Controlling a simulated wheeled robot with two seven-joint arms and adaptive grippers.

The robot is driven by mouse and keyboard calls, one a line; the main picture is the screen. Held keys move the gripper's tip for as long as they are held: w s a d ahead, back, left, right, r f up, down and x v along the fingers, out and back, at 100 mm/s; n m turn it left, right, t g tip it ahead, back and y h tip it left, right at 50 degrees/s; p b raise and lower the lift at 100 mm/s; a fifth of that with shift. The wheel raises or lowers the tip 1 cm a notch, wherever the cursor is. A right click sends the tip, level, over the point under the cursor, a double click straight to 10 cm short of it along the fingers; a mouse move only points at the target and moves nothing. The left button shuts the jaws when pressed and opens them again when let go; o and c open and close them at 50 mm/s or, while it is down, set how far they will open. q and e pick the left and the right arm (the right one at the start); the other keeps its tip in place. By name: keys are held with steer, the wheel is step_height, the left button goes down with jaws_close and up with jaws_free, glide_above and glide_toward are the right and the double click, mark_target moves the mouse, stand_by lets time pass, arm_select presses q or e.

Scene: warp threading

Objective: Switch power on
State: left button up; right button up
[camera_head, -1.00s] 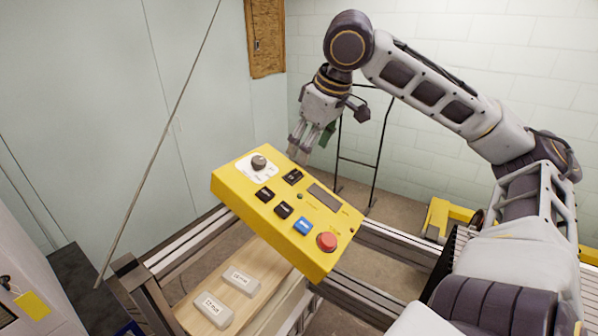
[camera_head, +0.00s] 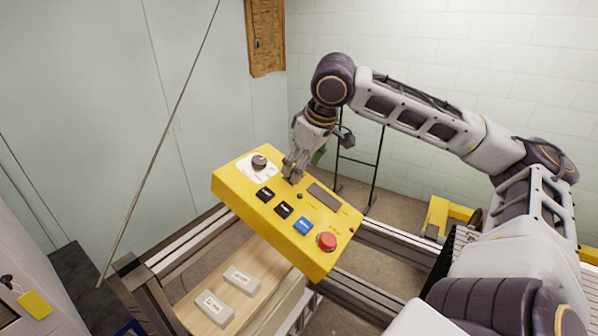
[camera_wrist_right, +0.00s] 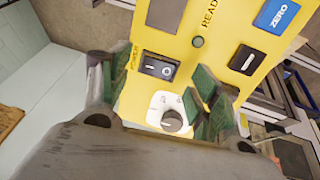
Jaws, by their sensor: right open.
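The yellow control box (camera_head: 240,195) is tilted, its panel facing up. The black rocker switch (camera_wrist_right: 157,67), with line and circle marks, sits on the panel in the right wrist view. In the head view my right gripper (camera_head: 291,178) hides it. My right gripper is open, its green-padded fingers at either side of the switch area in the wrist view (camera_wrist_right: 155,82). It is close above the panel; I cannot tell whether it touches. The switch does not look gripped. My left gripper is not in view.
A grey knob (camera_head: 259,162) on a white plate, black buttons (camera_head: 265,195), a blue button (camera_head: 303,226), a display (camera_head: 323,197) and a red stop button (camera_head: 327,241) are also on the panel. Metal rails (camera_head: 385,243) run behind. Two white labelled blocks (camera_head: 242,280) lie below.

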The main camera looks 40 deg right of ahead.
steer(key=shift+x, duration=1.7)
steer(key=c, duration=1)
